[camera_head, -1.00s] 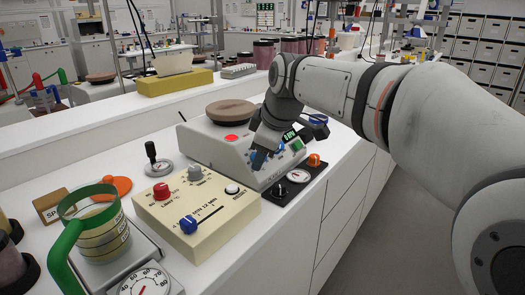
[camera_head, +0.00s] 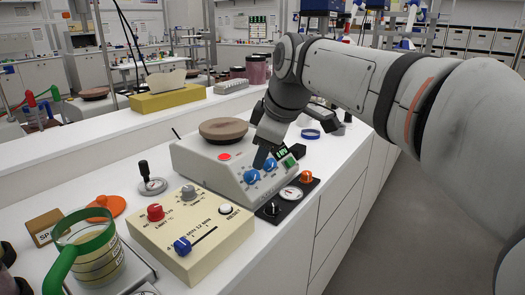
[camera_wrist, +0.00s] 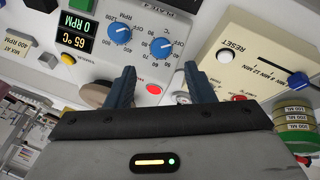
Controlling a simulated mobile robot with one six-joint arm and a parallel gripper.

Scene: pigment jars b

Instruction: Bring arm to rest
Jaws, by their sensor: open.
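My gripper (camera_head: 263,156) hangs from my arm over the front of a white hotplate stirrer (camera_head: 205,165). It is near the stirrer's two blue knobs (camera_head: 251,177). In the wrist view my gripper (camera_wrist: 162,82) has its two dark fingers apart with nothing between them. There the blue knobs (camera_wrist: 162,49) and a display (camera_wrist: 76,33) reading 0 RPM and 65 °C lie beyond the fingertips. Whether a finger touches the panel cannot be told.
A cream control box (camera_head: 200,235) with a blue slider stands in front. A black panel (camera_head: 272,208) with a gauge and orange knob sits beside the stirrer. A green-handled jug (camera_head: 60,262) is at lower left. The floor aisle (camera_head: 385,235) at right is clear.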

